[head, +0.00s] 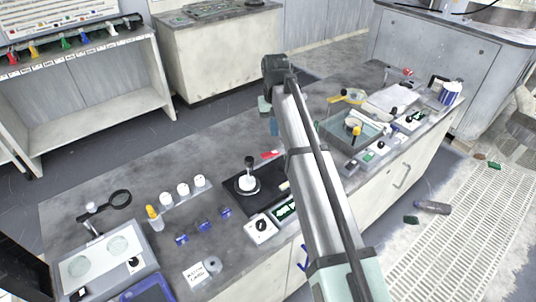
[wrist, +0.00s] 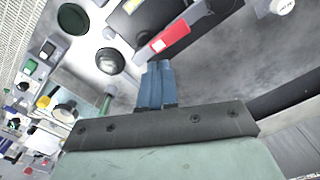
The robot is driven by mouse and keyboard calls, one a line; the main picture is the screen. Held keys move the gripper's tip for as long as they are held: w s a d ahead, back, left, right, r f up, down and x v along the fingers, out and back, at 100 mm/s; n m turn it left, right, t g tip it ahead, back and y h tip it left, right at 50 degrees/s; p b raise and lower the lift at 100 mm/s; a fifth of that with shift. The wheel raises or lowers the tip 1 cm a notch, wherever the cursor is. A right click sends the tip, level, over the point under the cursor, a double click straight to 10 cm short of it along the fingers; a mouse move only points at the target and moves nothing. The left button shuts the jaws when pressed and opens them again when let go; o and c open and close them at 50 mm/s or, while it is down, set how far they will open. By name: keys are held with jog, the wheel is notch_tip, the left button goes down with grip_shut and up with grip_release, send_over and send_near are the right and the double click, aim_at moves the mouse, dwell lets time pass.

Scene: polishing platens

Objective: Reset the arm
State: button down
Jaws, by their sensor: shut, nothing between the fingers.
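My arm (head: 305,165) reaches from the lower right of the head view up over the long grey bench (head: 110,188). In the wrist view my gripper (wrist: 156,66) has its two blue fingers together, with nothing between them. The fingertips appear just below a red label (wrist: 164,40) in that view; I cannot tell their height above the bench. In the head view the gripper is small and partly hidden behind my arm. The red label also shows in the head view (head: 271,154), near a black plate (head: 236,195) with a white-based, black-knobbed piece (head: 248,182).
Right of my arm are a shallow tray (head: 335,135) and several small boxes. The bench's back left is clear. A bottle (head: 432,207) lies on the floor.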

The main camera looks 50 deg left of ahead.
dwell(0.5)
